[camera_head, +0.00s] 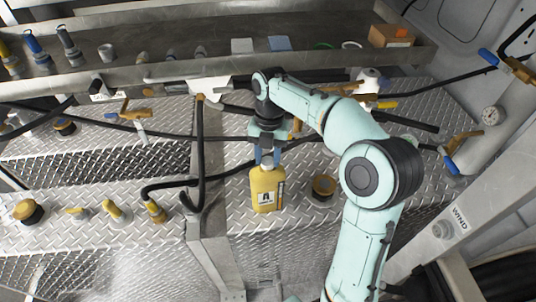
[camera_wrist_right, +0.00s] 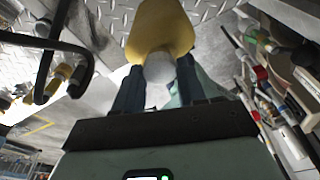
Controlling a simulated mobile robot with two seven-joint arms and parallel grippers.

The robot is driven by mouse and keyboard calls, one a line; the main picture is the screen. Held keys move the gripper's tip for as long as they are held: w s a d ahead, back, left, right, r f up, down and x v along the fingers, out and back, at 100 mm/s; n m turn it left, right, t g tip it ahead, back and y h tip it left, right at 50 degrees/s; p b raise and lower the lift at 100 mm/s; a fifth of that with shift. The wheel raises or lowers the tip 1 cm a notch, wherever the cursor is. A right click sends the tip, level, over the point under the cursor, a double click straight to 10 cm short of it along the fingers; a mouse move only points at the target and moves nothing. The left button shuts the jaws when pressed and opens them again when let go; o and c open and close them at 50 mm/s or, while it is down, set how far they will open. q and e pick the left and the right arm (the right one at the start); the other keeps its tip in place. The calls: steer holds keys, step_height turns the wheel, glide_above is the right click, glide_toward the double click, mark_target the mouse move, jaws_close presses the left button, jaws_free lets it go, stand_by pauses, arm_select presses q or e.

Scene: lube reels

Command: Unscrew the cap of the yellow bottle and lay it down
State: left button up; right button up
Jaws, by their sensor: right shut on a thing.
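The yellow bottle (camera_head: 266,190) stands upright on the diamond-plate surface near the middle of the head view, with a dark label on its front. My right gripper (camera_head: 267,158) reaches down over its top, with a blue finger on each side of the neck. In the right wrist view, the yellow bottle (camera_wrist_right: 160,28) lies beyond the fingertips. Its pale grey round cap (camera_wrist_right: 160,68) is between the two fingers, and the right gripper is shut on it. The cap is mostly hidden in the head view. My left gripper is in neither view.
A black hose (camera_head: 199,150) hangs at the left. A metal shelf (camera_head: 130,75) at the back holds several small items and a cardboard box (camera_head: 391,36).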

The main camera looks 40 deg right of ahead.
steer(key=shift+s+d+f, duration=0.1)
steer(key=shift+s+f, duration=0.05)
steer(key=n, duration=0.2)
steer(key=shift+n, duration=0.3)
steer(key=n, duration=0.2)
steer(key=shift+f+n+g+h, duration=0.1)
steer(key=shift+n+g+h, duration=0.2)
steer(key=shift+h, duration=0.1)
steer(key=o, duration=1.4)
steer(key=shift+r, duration=0.2)
